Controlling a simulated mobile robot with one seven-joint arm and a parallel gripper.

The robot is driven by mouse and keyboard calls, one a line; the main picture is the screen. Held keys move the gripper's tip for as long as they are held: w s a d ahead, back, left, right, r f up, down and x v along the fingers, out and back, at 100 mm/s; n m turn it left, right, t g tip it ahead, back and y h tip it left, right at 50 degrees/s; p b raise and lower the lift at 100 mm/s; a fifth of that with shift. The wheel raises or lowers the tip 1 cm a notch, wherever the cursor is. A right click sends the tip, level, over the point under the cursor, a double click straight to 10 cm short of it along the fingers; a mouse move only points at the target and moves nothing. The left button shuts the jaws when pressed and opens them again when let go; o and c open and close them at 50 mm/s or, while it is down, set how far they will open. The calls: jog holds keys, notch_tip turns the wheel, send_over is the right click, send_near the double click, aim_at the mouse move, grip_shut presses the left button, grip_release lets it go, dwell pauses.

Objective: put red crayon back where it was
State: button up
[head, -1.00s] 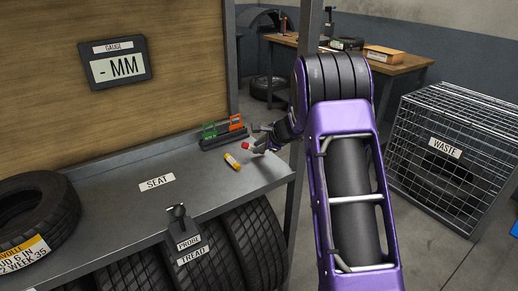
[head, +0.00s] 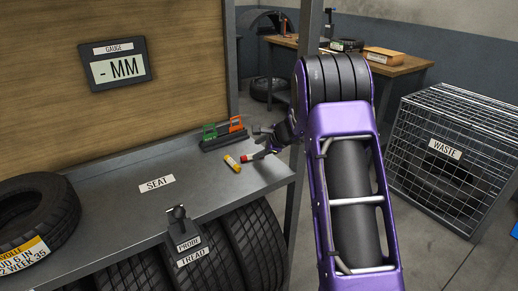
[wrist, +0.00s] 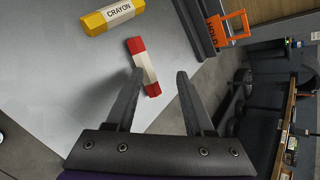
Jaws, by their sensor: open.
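The red crayon (head: 248,157), with a pale wrapper, appears to lie on the grey bench near its right end. It also shows in the wrist view (wrist: 144,66), tilted, with its near end between my fingers in the picture. My gripper (wrist: 160,74) is open. In the head view my gripper (head: 263,140) is just above and to the right of the red crayon. I cannot tell whether a finger touches it. A yellow crayon (head: 232,163) lies to the left of the red one; its label reads CRAYON in the wrist view (wrist: 112,15).
A dark rack with green and orange frames (head: 224,134) stands behind the crayons. The bench (head: 130,200) carries a SEAT label (head: 157,183) and a tyre (head: 40,215) at left. The probe (head: 180,222) is at the front edge. A WASTE cage (head: 455,145) stands at right.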

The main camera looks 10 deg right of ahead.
jog(key=v, duration=1.2)
jog(key=shift+p, duration=0.4)
